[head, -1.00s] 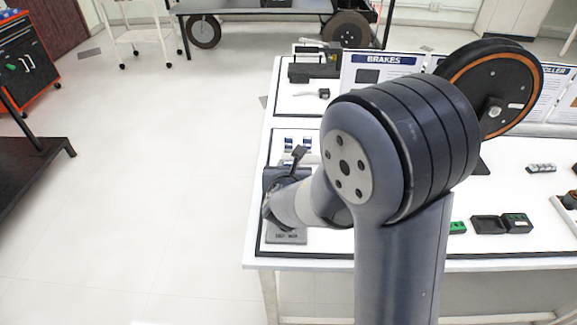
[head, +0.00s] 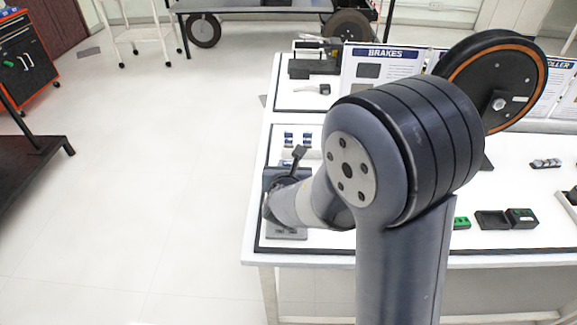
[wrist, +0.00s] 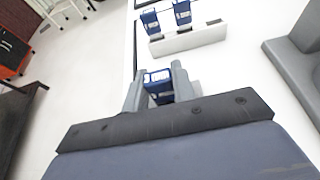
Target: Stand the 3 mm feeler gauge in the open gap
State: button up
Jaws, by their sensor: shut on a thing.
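My gripper (wrist: 159,86) is shut on a blue feeler gauge (wrist: 158,77) with a white label. The label is too small to read, so I cannot tell its thickness. Two more blue gauges, one on the left (wrist: 150,22) and one on the right (wrist: 182,12), stand at a pale rack (wrist: 187,39) beyond my gripper. They also show as small blue-and-white pieces in the head view (head: 288,139). I cannot make out the open gap in either view.
A grey block (wrist: 293,65) stands to the right in the wrist view. A grey plate with small marks (head: 285,234) lies near the table's front left corner. A wheel (head: 497,85) and small black-and-green boxes (head: 520,218) are to the right.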

jog(key=o, duration=1)
jog(key=shift+o, duration=0.2)
jog(key=shift+p+v, duration=0.65)
jog(key=shift+v, duration=4.75)
